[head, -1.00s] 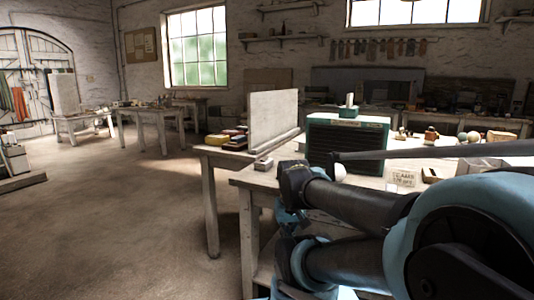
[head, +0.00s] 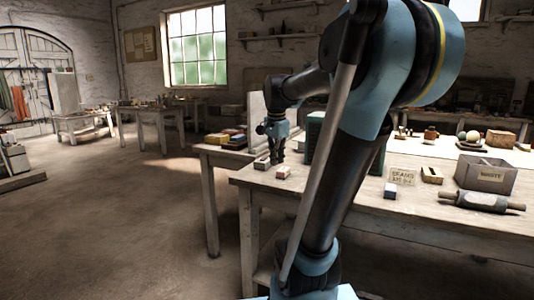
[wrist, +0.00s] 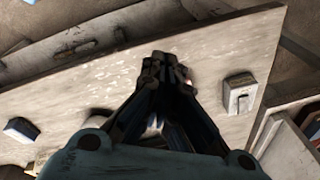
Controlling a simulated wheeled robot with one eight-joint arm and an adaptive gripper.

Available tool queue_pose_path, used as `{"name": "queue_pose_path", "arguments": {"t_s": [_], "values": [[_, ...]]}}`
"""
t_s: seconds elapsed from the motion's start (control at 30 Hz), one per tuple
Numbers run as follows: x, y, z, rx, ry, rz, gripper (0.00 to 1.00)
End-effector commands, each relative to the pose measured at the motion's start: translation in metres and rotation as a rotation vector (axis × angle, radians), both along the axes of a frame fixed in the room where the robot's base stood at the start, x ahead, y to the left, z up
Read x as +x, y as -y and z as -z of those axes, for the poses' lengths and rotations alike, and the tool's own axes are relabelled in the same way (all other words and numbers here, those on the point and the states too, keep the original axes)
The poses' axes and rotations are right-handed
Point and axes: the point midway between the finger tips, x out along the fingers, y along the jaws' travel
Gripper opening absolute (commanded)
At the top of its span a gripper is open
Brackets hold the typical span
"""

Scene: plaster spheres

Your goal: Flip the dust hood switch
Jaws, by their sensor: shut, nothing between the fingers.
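Several small switch-like boxes sit on the workbench; I cannot read their labels, so I cannot tell which is the dust hood switch. A pale one (head: 262,163) is at the bench's left end. It seems to be the grey box with a small lever in the wrist view (wrist: 240,93), right of my gripper. A reddish-topped one (head: 283,173) is near the front edge, and a bluish one (head: 390,191) lies further right. My gripper (head: 277,158) points down above the bench's left end, fingers together and empty. In the wrist view my gripper (wrist: 168,65) hides the bench behind it.
The workbench (head: 440,210) also holds a grey bin (head: 487,176), a roller (head: 490,201) and a lettered card (head: 402,175). A green cabinet (head: 314,132) stands behind my arm, partly hidden. A side table with stacked coloured blocks (head: 226,137) is to the left. The floor at left is clear.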

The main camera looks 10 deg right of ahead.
Motion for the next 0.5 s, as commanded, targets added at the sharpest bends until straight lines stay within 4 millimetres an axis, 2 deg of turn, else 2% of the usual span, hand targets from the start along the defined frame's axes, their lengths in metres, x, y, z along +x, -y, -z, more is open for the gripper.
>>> {"name": "queue_pose_path", "arguments": {"t_s": [0.03,0.2,0.5], "values": [[0.018,-0.001,-0.012,0.008,0.003,0.072,0.00],[0.074,-0.002,-0.045,0.042,0.017,0.351,0.00],[0.168,-0.006,-0.085,0.097,0.052,0.813,0.00]]}}
